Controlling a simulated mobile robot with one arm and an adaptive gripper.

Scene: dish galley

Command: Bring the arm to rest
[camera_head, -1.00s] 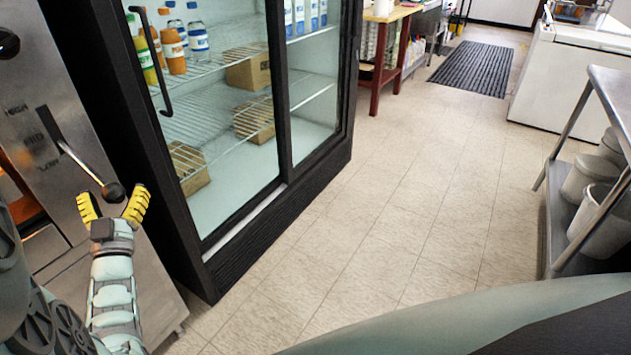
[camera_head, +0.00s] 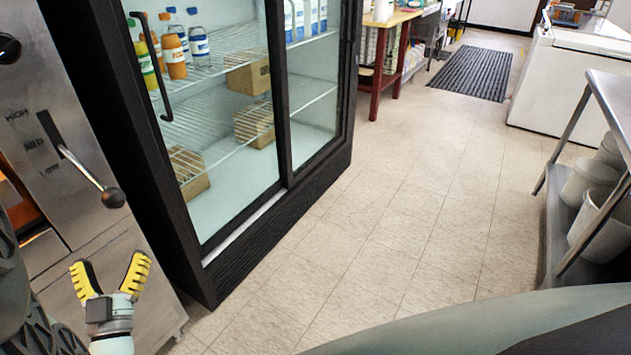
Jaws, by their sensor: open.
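My gripper (camera_head: 110,279) is at the lower left of the head view, with its two yellow-and-black fingers spread open and nothing between them. It is in front of the lower panel of a steel appliance (camera_head: 75,190). A lever with a dark ball knob (camera_head: 113,197) sticks out from that appliance above my gripper, and a gap shows between the knob and the fingers. Most of my arm is below the frame or at its left edge.
A black-framed glass-door fridge (camera_head: 240,215) with bottles and boxes stands just right of the appliance. Tiled floor (camera_head: 370,240) is clear in the middle. A steel shelf table (camera_head: 605,105) with white buckets stands at right. A dark mat (camera_head: 472,70) lies further back.

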